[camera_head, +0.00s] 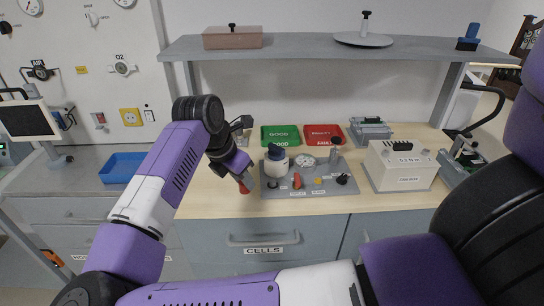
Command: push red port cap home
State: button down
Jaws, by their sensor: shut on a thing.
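My gripper (242,177) is shut on a small red piece (245,188), which I take as the red port cap. It points down, over the bench just left of a grey fixture plate (314,189). The cap looks clear of the plate, but its height above the bench is hard to tell. The plate carries a white jar with a dark lid (277,162), a round gauge-like disc (305,160), an upright orange-red part (297,180), a small yellow part (318,181) and black knobs (343,179). Which port fits the cap is too small to tell.
Behind the plate lie a green tray (281,136) and a red tray (324,135), both with labels. A white box unit (403,165) stands to the right. A grey shelf (310,47) spans above. A blue tray (122,167) lies left. Bare bench shows at the front left.

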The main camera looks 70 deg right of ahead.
jog(key=s+d+r+n+t+b, duration=0.1)
jog(key=s+d+r+n+t, duration=0.1)
jog(key=s+d+r+n, duration=0.5)
jog(key=m+b, duration=0.1)
jog(key=b, duration=0.2)
send_over(273, 182)
jog(key=shift+a+f, duration=0.15)
jog(key=shift+f, duration=3.45)
jog(key=shift+f+b, duration=0.55)
jog(key=shift+b, duration=0.8)
jog(key=shift+f+b, duration=0.6)
jog(key=shift+b, duration=0.1)
jog(key=c, duration=1.1)
grip_release()
jog(key=shift+o, duration=0.2)
